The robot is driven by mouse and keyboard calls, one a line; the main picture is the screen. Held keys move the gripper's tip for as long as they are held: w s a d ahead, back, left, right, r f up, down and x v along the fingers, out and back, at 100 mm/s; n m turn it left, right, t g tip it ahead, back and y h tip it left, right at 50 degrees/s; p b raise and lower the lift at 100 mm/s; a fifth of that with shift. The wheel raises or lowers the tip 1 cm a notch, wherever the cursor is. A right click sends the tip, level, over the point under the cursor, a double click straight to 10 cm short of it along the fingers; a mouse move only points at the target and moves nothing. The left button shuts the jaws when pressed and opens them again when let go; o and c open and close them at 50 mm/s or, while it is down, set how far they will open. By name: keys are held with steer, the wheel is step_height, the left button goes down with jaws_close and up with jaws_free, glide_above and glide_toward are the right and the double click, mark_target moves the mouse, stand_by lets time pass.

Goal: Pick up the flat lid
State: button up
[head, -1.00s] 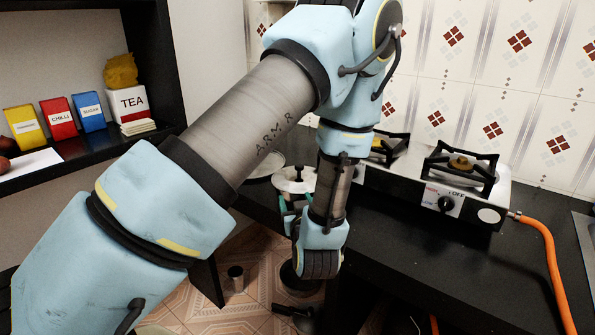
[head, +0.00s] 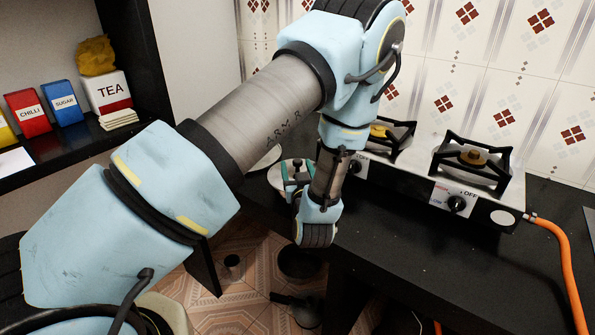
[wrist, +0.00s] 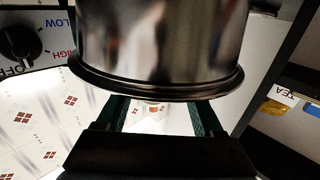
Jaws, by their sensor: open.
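A round, shiny lid with a dark knob (head: 277,180) is at the left end of the black counter in the head view, partly hidden by my arm. It appears to sit on a metal pot. My gripper (head: 292,168) is right at the lid, its green fingers apart. In the wrist view a shiny metal pot (wrist: 160,45) with a rolled rim fills the upper middle. My open gripper (wrist: 160,118) is just below that rim in the picture, with nothing seen held. Whether the fingers touch the lid or knob I cannot tell.
A pale disc edge (head: 266,160) shows behind my forearm. A two-burner stove (head: 455,190) stands to the right, with an orange hose (head: 560,265). A shelf (head: 60,150) with boxes is at the left. The counter (head: 420,250) in front of the stove is clear.

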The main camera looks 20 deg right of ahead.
mark_target(296, 159)
steer(key=p+x, duration=0.2)
steer(key=x, duration=0.2)
steer(key=shift+w+d, duration=0.15)
steer(key=shift+d, duration=0.1)
jaws_close()
stand_by(0.4)
